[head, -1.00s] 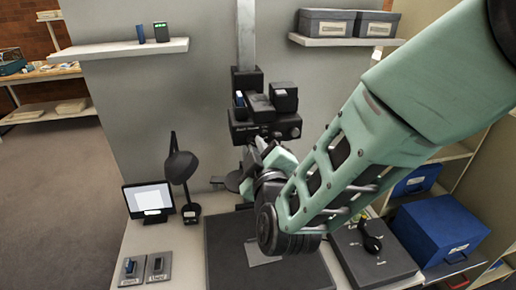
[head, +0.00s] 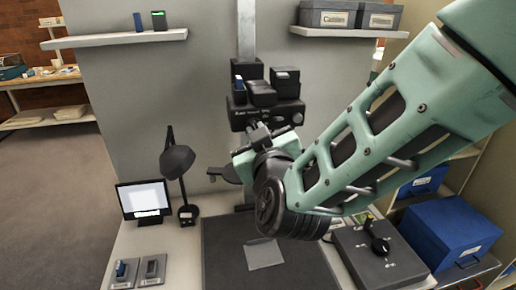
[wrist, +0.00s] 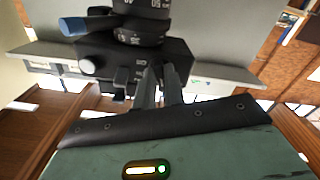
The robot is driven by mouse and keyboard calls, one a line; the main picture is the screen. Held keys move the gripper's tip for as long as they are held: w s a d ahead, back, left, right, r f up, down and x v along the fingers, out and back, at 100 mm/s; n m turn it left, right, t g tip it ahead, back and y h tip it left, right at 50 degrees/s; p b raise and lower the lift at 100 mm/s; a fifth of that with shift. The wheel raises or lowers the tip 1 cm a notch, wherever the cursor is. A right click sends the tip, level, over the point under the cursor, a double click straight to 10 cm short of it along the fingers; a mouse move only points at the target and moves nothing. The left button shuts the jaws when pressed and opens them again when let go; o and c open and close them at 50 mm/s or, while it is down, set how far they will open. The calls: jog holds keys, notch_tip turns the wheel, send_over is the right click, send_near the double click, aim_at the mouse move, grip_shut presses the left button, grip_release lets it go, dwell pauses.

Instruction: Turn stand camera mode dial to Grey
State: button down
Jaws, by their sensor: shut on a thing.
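The stand camera (head: 243,114) is black and hangs on the grey column above a dark baseboard (head: 222,262). A round knob (head: 298,118) shows at the right end of its front. In the wrist view the camera body (wrist: 182,49) appears upside down, with its lens (wrist: 140,32) at the top and the round knob (wrist: 87,66) at left. My gripper (head: 258,132) reaches the camera's front. In the wrist view my gripper (wrist: 163,75) has its fingers close together against the body, shut on the mode dial, which they mostly hide. The dial's setting cannot be read.
A desk lamp (head: 178,160) and a monitor (head: 146,199) stand left of the baseboard. A grey box with a black knob (head: 380,246) is at right, by a blue archival box (head: 450,230). A grey card (head: 265,254) lies on the baseboard. Wall shelves (head: 345,32) flank the column.

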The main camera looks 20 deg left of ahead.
jog(key=shift+f+m+b, duration=0.1)
jog(key=shift+m+b, duration=6.9)
jog(key=shift+b, duration=0.4)
jog(key=c, duration=1.5)
grip_release()
jog(key=shift+s, duration=0.1)
jog(key=b+v, duration=0.1)
jog(key=v, duration=1.6)
jog(key=shift+s, duration=0.2)
